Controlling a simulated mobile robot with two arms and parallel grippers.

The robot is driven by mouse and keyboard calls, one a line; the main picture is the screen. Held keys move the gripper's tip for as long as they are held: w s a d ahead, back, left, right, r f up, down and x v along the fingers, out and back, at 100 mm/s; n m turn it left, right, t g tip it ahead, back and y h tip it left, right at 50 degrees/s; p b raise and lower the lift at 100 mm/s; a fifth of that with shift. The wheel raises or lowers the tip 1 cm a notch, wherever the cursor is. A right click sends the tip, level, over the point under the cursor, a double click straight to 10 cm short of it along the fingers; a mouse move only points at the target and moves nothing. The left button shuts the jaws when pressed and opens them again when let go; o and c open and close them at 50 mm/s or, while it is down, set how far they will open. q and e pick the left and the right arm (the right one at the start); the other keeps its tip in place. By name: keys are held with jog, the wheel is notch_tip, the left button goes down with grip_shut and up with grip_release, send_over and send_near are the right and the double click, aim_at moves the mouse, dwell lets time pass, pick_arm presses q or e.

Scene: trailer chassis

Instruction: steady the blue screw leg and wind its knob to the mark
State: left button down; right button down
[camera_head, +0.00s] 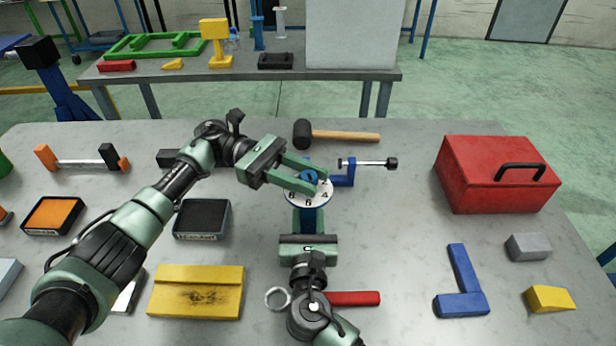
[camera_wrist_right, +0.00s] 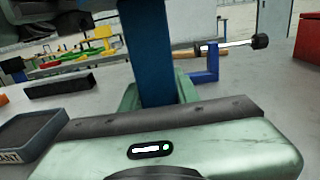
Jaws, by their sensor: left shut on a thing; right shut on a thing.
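The blue screw leg (camera_head: 308,220) stands upright near the middle of the bench. A white numbered dial (camera_head: 309,198) sits at its top, with a blue knob (camera_head: 310,176) above it. My left gripper (camera_head: 318,182) reaches in from the left and is shut on the knob, its fingers covering part of the dial. My right gripper (camera_head: 308,228) comes from the front, low down, and is shut on the leg's post. In the right wrist view the blue post (camera_wrist_right: 148,55) rises between its green fingers. I cannot make out the mark.
A mallet (camera_head: 340,136) lies behind the leg, and a blue clamp (camera_head: 345,172) stands close to its right. A red toolbox (camera_head: 495,175) is at the right. A dark tray (camera_head: 202,219) and a yellow plate (camera_head: 197,292) lie left. The bench between clamp and toolbox is clear.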

aim_at(308, 175)
pick_arm(q)
jog(key=shift+f+m+g+y, duration=0.35)
jog(key=shift+m+g+y, duration=0.15)
jog(key=shift+g, duration=0.3)
jog(key=shift+s, duration=0.1)
jog(key=c, duration=1)
grip_release()
jog(key=shift+r, duration=0.1)
notch_tip(308, 175, up, 10)
